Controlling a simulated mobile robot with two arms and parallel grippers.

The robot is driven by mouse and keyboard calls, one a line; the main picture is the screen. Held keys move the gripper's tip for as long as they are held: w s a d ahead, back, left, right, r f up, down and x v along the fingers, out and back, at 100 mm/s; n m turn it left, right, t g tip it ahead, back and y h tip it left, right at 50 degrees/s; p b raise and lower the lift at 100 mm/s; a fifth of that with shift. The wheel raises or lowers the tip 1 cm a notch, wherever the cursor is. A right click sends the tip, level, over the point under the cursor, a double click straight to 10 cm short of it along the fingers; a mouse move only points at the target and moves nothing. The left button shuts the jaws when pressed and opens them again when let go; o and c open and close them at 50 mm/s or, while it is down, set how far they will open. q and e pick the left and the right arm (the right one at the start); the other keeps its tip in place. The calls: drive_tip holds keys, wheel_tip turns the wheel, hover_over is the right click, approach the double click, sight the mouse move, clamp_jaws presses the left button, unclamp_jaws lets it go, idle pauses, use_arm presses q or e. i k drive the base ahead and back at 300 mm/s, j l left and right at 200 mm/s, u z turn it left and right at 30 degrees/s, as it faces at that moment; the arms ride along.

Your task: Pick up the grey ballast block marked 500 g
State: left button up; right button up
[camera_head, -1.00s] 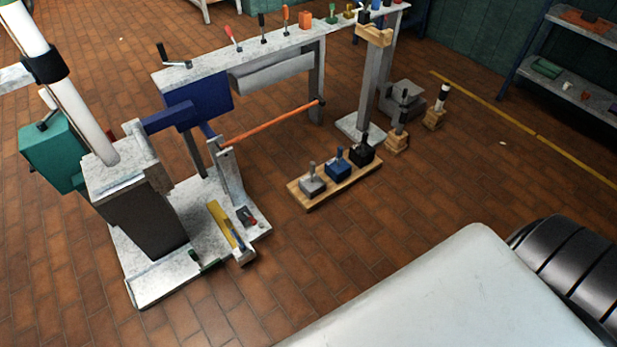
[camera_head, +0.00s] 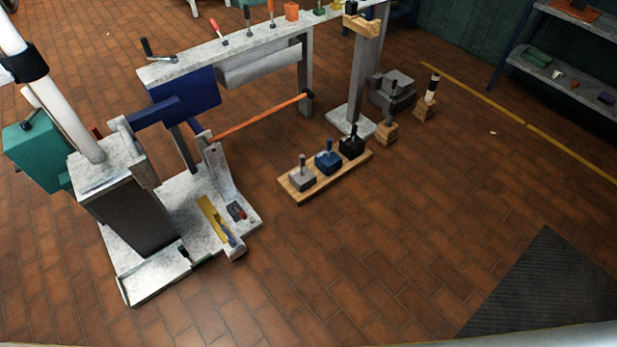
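A small grey block (camera_head: 302,179) with an upright handle stands at the left end of a wooden board (camera_head: 298,199) on the floor. A blue block (camera_head: 328,161) stands in the middle of the board and a black block (camera_head: 351,144) at its right end, both with handles. No 500 g marking can be read at this size. A larger grey stepped block (camera_head: 393,92) stands on the floor farther back, behind the post. Neither of my grippers is in view.
A mast rig on a pale base plate (camera_head: 157,279) stands at the left. An orange bar (camera_head: 262,116) runs from it toward a bench (camera_head: 190,64). A dark mat (camera_head: 550,285) lies at lower right. Brick floor in front of the board is clear.

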sight(302, 179)
drive_tip(key=i+l+u, duration=0.1)
drive_tip(key=i+u, duration=0.25)
drive_tip(key=i, duration=0.2)
drive_tip(key=i+l+u, duration=0.35)
drive_tip(key=i, duration=0.2)
drive_tip(key=i+l+u, duration=0.35)
drive_tip(key=i, duration=0.15)
